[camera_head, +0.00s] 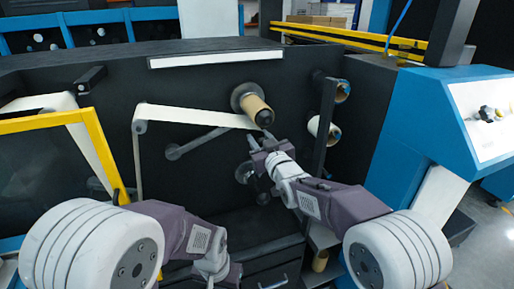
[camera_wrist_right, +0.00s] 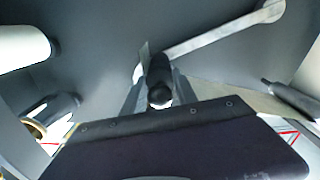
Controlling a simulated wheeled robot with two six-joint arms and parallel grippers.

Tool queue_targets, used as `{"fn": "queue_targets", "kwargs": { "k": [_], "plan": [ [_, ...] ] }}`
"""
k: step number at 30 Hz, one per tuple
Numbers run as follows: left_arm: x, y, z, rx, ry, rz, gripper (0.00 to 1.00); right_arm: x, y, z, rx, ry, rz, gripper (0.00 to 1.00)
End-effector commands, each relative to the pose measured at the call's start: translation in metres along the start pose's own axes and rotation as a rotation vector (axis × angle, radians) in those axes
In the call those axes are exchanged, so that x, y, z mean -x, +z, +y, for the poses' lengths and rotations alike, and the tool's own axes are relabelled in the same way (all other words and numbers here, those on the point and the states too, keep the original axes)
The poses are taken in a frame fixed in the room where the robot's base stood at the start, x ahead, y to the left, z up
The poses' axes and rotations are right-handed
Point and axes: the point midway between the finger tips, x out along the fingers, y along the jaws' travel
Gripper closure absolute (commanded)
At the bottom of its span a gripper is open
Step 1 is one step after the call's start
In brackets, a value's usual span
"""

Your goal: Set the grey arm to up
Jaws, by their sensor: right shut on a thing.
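The grey arm (camera_head: 198,143) slants across the black machine panel, its left end low and its right end higher, passing behind a pale web. It also shows in the right wrist view (camera_wrist_right: 220,37), running to a black handle (camera_wrist_right: 159,80) between my fingers. My right gripper (camera_head: 259,142) is shut on this handle, just below a brown cardboard roll; its fingers show in the wrist view (camera_wrist_right: 158,95). In the head view the handle is mostly hidden by the gripper. My left gripper (camera_head: 222,272) hangs low, away from the panel; its jaws are not clear.
The brown roll (camera_head: 256,109) and pale web (camera_head: 190,117) are close above my right gripper. A white roll (camera_head: 318,127) and an upright dark post (camera_head: 325,120) stand to the right. A yellow-framed guard (camera_head: 95,140) is at left.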

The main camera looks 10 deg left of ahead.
Motion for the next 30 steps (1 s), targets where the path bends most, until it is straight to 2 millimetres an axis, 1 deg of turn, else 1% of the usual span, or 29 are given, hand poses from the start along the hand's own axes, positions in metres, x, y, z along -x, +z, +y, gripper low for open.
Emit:
{"fn": "queue_targets", "kwargs": {
  "k": [1, 2, 11, 12, 13, 23, 26, 30],
  "plan": [
    [0.004, 0.0, 0.0, 0.0, 0.0, 0.0, 1.0, 0.0, -0.006, 0.001, 0.014, -0.001, 0.001, 1.0],
    [0.004, 0.0, 0.0, 0.0, 0.0, 0.0, 1.0, 0.0, -0.008, 0.001, 0.02, -0.002, 0.001, 1.0],
    [0.003, 0.0, 0.0, 0.0, 0.0, 0.0, 1.0, 0.0, -0.007, 0.001, 0.031, -0.003, 0.0, 1.0],
    [0.003, 0.0, 0.0, 0.0, 0.0, 0.0, 1.0, 0.0, -0.007, 0.001, 0.031, -0.003, 0.0, 0.63],
    [0.003, 0.0, 0.0, 0.0, 0.0, 0.0, 1.0, 0.0, -0.007, 0.001, 0.031, -0.003, 0.0, 0.55],
    [0.003, 0.0, 0.0, 0.0, 0.0, 0.0, 1.0, 0.001, -0.007, 0.001, 0.03, -0.003, 0.0, 0.55],
    [0.001, 0.0, 0.0, 0.0, 0.0, 0.0, 1.0, 0.007, -0.007, 0.001, 0.03, -0.003, 0.0, 0.55],
    [-0.003, 0.0, 0.0, 0.0, 0.0, 0.0, 1.0, 0.028, -0.006, 0.001, 0.03, -0.002, 0.001, 0.55]
  ]
}}
